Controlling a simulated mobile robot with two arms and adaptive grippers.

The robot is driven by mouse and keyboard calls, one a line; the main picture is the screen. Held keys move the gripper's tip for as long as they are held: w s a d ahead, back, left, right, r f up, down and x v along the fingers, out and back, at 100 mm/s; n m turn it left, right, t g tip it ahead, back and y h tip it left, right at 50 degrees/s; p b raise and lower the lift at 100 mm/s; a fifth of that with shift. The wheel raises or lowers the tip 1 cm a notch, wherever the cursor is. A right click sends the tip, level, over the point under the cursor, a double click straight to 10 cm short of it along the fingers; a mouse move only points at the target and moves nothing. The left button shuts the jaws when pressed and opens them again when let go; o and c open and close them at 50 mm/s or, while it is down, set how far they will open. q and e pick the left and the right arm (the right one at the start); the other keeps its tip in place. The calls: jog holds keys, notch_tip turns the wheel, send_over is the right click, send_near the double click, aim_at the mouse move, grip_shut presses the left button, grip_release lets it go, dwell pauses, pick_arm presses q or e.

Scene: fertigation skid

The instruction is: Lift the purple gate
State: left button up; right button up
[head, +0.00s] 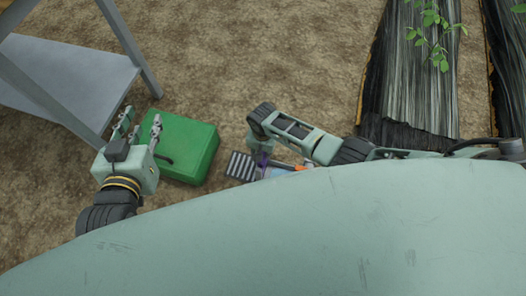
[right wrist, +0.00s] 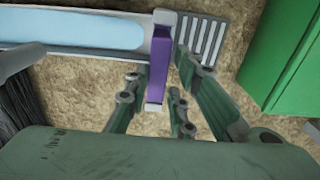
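The purple gate (right wrist: 160,60) is an upright purple strip with pale ends in the right wrist view, across the end of a grey channel (right wrist: 225,42) beside a slotted grate. A small purple bit of it shows in the head view (head: 262,159), mostly hidden by my right arm. My right gripper (right wrist: 158,72) is open, with fingers on both sides of the gate in the picture; I see no clear contact. In the head view my right gripper is largely hidden under its wrist. My left gripper (head: 139,127) is open and empty, over the left edge of a green box.
The green box (head: 190,150) stands left of the channel and shows at right in the right wrist view (right wrist: 285,50). A grey metal table (head: 65,80) is at upper left. Black-covered plant beds (head: 410,80) lie at right. Bare soil lies between.

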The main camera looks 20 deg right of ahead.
jog(key=shift+o, duration=1.4)
jog(key=shift+s+f, duration=0.1)
jog(key=shift+s, duration=0.05)
notch_tip(320, 180, up, 12)
jog(key=shift+s, duration=0.1)
